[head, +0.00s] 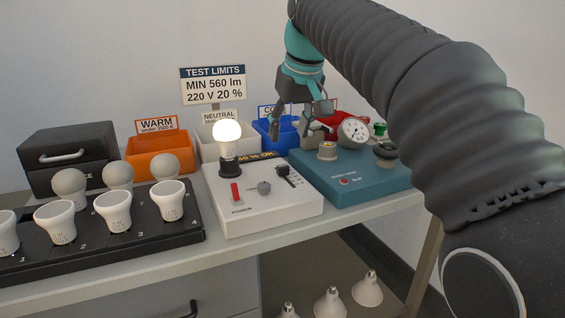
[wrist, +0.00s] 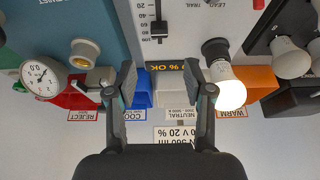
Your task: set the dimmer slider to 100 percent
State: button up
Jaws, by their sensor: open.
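The white test box (head: 262,212) carries the black dimmer slider (head: 282,171), a grey knob (head: 264,188), a red power switch (head: 235,193) and a lit bulb (head: 227,133). In the wrist view the slider (wrist: 159,28) sits on its scale near the 80 mark, short of the 100 end; its exact value is hard to read. My gripper (wrist: 160,78) is open and empty, its fingers on either side of the "% OK" display (wrist: 165,66). In the head view my gripper (head: 303,128) is above and behind the slider, apart from it.
The lit bulb (wrist: 229,92) is close beside one finger in the wrist view. A teal tester (head: 350,185) with a gauge (head: 354,131) stands right of the box. Orange (head: 158,143), white and blue bins stand behind. A rack (head: 150,232) of bulbs is at left.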

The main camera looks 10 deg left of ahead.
aim_at(282, 165)
jog(key=b+x, duration=0.1)
jog(key=x, duration=0.8)
jog(key=shift+f, duration=0.25)
grip_shut()
